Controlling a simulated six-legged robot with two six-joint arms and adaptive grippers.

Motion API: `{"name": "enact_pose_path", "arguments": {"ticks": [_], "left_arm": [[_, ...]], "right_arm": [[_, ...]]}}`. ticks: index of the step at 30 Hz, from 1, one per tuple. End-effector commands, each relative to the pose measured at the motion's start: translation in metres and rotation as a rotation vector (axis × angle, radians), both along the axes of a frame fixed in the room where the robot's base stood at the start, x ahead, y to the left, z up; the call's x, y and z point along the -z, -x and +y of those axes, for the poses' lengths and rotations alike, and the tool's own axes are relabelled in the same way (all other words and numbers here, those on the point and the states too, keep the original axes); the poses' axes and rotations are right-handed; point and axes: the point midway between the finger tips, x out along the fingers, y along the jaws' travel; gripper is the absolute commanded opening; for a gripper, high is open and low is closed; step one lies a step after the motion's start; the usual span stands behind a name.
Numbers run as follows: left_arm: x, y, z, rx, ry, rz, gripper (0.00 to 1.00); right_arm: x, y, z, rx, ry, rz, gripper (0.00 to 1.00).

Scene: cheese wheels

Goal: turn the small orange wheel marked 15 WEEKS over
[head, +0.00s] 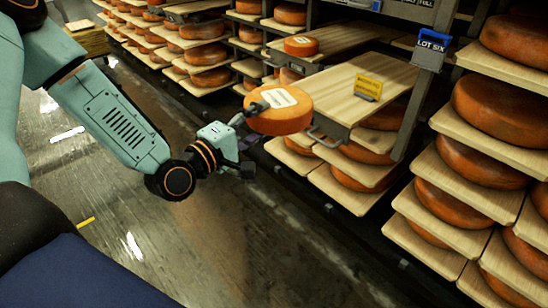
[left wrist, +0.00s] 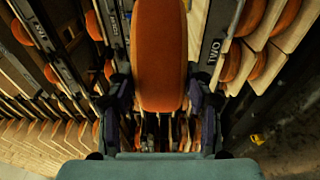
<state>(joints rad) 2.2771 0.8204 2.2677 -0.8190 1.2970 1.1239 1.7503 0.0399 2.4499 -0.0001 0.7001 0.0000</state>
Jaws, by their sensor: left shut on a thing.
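A small orange wheel (head: 278,118) with a pale label on its upward face is held in my left gripper (head: 246,124). The label's writing is too small to read. The wheel is slightly tilted, off the left front end of a pulled-out wooden board (head: 345,78). I cannot tell whether it touches the board's handle. In the left wrist view the wheel (left wrist: 160,50) stands edge-on between the two fingers of my left gripper (left wrist: 160,95). Its underside is hidden in the head view. My right gripper is not in view.
The board is bare except for a yellow sign (head: 368,86). Another small orange wheel (head: 300,46) lies on a board farther back. A blue LOT SIX sign (head: 431,48) hangs on the rack post. Shelves of large wheels (head: 503,108) stand right. The floor (head: 130,230) is clear.

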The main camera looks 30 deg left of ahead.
Motion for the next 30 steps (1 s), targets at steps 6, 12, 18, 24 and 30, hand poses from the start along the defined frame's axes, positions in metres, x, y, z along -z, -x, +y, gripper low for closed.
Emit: {"name": "enact_pose_path", "arguments": {"ticks": [6, 12, 18, 24, 30], "left_arm": [[-0.048, -0.027, 0.042, -0.089, 0.005, -0.017, 0.0], [-0.085, -0.04, 0.068, -0.12, 0.005, -0.016, 0.0], [-0.119, -0.046, 0.08, -0.106, 0.005, -0.016, 0.0], [-0.141, -0.049, 0.081, -0.07, 0.003, -0.012, 0.0], [-0.15, -0.049, 0.08, -0.048, -0.002, -0.006, 0.0]], "right_arm": [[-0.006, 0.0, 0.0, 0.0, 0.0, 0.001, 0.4], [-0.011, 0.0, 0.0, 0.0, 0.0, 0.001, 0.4], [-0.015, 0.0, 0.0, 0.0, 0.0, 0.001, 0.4], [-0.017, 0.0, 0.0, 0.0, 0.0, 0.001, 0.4], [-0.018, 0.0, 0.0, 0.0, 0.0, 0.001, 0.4]]}}
